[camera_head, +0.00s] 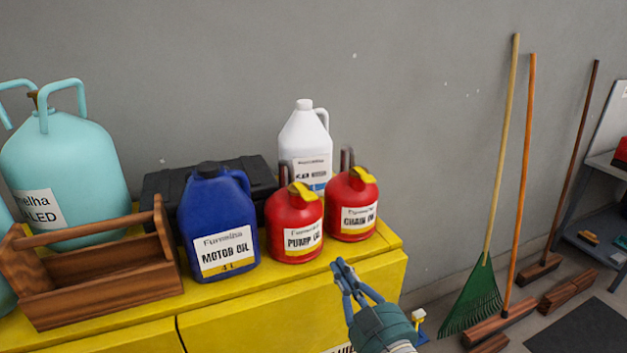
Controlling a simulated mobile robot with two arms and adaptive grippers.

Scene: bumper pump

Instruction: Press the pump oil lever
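The pump oil can (294,228) is a round red can with a white "PUMP OIL" label. It stands upright on the yellow cabinet (270,299). Its yellow lever (302,191) sits on top, beside a dark spout. My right gripper (342,264) is in front of the cabinet's front edge, below and to the right of the pump oil can, apart from it. Its fingertips are together with nothing between them. My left gripper is not in view.
A similar red chain oil can (352,208) stands close on the right. A blue motor oil jug (217,225) stands left, beside a wooden tool caddy (92,283). A white jug (306,146) and black case (160,184) are behind. Brooms and a green rake (475,300) lean right.

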